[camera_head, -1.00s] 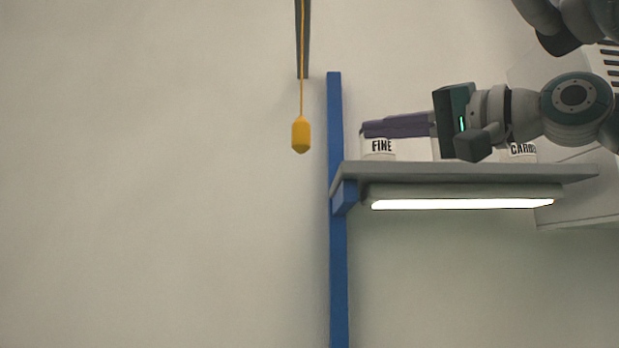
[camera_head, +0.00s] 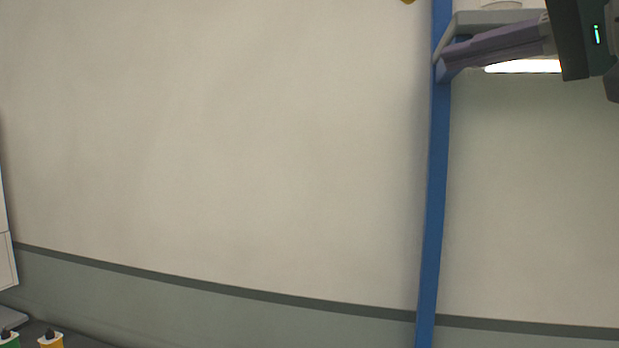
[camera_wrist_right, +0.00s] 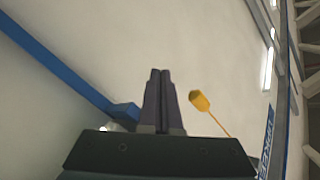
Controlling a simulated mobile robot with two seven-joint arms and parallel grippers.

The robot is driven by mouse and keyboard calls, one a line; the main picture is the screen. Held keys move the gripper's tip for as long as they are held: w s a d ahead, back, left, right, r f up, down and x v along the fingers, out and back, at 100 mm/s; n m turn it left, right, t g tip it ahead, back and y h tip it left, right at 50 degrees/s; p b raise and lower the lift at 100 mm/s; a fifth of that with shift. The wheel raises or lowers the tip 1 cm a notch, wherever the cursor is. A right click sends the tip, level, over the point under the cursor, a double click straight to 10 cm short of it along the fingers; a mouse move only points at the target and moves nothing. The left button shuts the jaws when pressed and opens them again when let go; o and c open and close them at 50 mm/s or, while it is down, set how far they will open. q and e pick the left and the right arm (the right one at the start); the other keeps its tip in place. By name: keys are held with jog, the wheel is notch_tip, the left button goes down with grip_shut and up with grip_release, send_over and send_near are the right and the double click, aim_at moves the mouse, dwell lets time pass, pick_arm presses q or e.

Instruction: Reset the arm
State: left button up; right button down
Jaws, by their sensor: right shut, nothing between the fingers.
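My right gripper (camera_head: 442,62) is at the upper right of the head view, its purple fingers pointing left in front of the shelf. In the right wrist view its two dark fingers (camera_wrist_right: 161,72) lie side by side, closed, with nothing between them. My left gripper is in neither current view.
A blue post (camera_head: 435,180) stands against the pale wall, with a lit shelf (camera_head: 500,20) at the upper right. A yellow hanging pendant (camera_wrist_right: 199,100) shows in the wrist view, right of the fingers. Yellow and green items (camera_head: 50,340) are at the lower left. The wall's middle is clear.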

jog(key=s+a+f+n+g+h+p, duration=0.25)
jog(key=s+a+f, duration=0.2)
jog(key=f, duration=0.65)
jog(key=s+a+f+n+g+h+p, duration=0.1)
jog(key=s+a+f+n+g+p, duration=0.15)
jog(key=s+f, duration=0.55)
pick_arm(q)
notch_tip(320, 180, up, 8)
jog(key=p, duration=0.2)
pick_arm(e)
jog(key=s+d+f+g+h, duration=0.2)
jog(key=s+d+f+h, duration=0.1)
jog(key=s, duration=0.6)
jog(key=s+d+f+g+h, duration=0.3)
jog(key=s+d+f, duration=0.1)
jog(key=s+f, duration=0.4)
jog(key=shift+s+d+f+m+g, duration=0.2)
jog(key=shift+s+d+m+g, duration=0.15)
jog(key=shift+s, duration=0.25)
pick_arm(q)
jog(key=shift+a, duration=0.1)
pick_arm(e)
jog(key=shift+a, duration=0.1)
